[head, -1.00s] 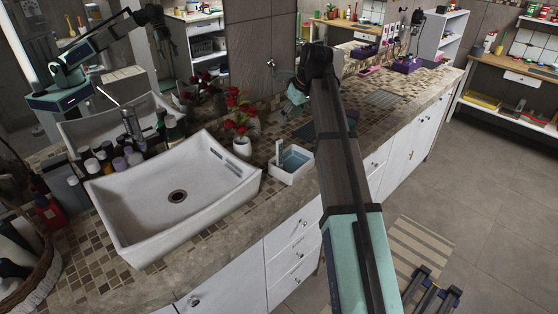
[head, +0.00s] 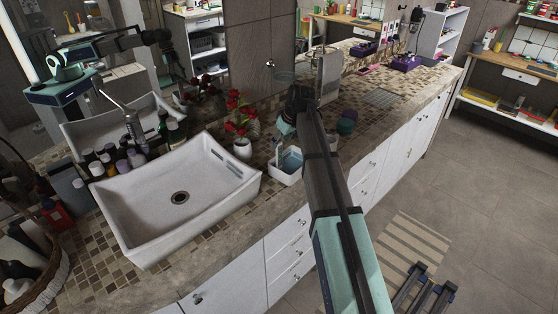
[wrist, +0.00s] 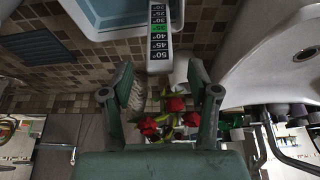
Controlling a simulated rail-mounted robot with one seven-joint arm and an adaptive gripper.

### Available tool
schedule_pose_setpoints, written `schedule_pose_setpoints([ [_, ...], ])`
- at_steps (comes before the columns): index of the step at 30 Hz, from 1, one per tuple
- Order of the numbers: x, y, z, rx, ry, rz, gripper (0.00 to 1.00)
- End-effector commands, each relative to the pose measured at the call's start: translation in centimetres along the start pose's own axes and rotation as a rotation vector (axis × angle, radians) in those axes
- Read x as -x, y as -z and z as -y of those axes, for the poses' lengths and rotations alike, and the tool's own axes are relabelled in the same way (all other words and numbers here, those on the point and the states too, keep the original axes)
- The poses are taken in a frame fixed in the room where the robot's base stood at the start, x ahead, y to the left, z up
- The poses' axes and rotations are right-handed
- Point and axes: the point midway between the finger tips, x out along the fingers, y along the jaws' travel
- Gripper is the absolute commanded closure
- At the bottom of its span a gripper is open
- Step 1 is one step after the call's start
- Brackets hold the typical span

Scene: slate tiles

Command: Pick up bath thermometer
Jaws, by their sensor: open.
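The bath thermometer (wrist: 158,38) is a pale strip with a black scale and one green band in the wrist view. In the head view the thermometer (head: 279,153) stands upright at the left side of a small white tub (head: 286,180) with blue inside. My gripper (wrist: 160,82) is open and empty in the wrist view. The thermometer's numbered end lies between and just beyond its fingertips, with no clear contact. In the head view my gripper (head: 285,127) is just above and behind the tub, partly hidden by my arm.
Red flowers in a pot (head: 241,140) stand close left of the tub, and the flowers (wrist: 165,115) also show between my fingers. A white sink (head: 180,225) is left. Bottles (head: 125,158) stand behind it. A mirror backs the counter.

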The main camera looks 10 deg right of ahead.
Motion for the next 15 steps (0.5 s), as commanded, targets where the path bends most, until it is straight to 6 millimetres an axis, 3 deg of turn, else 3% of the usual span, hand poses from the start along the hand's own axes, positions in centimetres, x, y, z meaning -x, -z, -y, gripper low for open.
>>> schedule_pose_setpoints([
  [7, -2.5, 0.0, 0.0, 0.000, 0.001, 0.001, 0.40],
  [15, -2.9, 0.0, 0.0, 0.000, 0.000, 0.000, 0.40],
])
